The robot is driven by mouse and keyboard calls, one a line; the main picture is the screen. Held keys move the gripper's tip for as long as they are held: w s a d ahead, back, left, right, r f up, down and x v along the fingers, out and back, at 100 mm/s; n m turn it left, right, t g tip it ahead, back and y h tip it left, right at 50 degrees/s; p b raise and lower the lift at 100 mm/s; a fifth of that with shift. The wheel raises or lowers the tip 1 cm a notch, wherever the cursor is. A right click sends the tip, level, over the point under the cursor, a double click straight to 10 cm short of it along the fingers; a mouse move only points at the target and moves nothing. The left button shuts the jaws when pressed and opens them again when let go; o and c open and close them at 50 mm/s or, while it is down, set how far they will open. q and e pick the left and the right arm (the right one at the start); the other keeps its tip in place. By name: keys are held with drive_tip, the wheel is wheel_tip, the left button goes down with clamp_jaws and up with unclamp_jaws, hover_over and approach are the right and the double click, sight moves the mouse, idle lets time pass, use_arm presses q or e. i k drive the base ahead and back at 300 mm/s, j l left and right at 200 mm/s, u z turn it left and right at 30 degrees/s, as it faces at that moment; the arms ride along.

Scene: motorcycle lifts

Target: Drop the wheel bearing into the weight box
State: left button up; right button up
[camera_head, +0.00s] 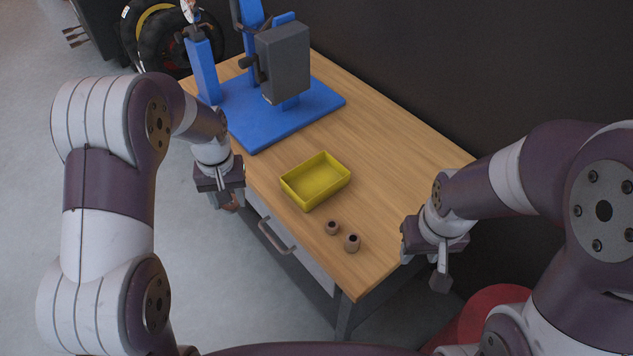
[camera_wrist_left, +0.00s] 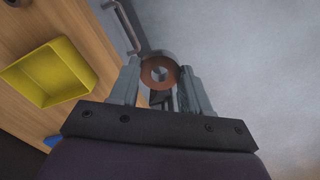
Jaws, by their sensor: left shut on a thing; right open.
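The wheel bearing (camera_wrist_left: 160,72), a ring with a copper-brown face, is held between the fingers of my left gripper (camera_wrist_left: 160,88). In the head view my left gripper (camera_head: 226,192) hangs just off the table's front edge, left of the yellow box, and the bearing mostly hides behind it. The weight box is the yellow open tray (camera_head: 297,199) on the table; its inside looks empty. It also shows in the left wrist view (camera_wrist_left: 22,84), left of the gripper. My right gripper (camera_head: 425,262) is open and empty near the table's right end.
Two small brown cylinders with holes, one (camera_head: 332,227) and another (camera_head: 352,243), stand on the wooden table (camera_head: 385,150) right of the box. A blue stand with a grey block (camera_head: 284,62) stands at the back left. A drawer handle (camera_head: 275,237) juts from the table front.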

sight(310, 185)
drive_tip(key=j+z, duration=0.2)
drive_tip(key=z, duration=0.2)
drive_tip(key=i+j+z, duration=0.1)
drive_tip(key=z, duration=0.25)
drive_tip(key=j+z, duration=0.55)
drive_tip(key=z, duration=0.25)
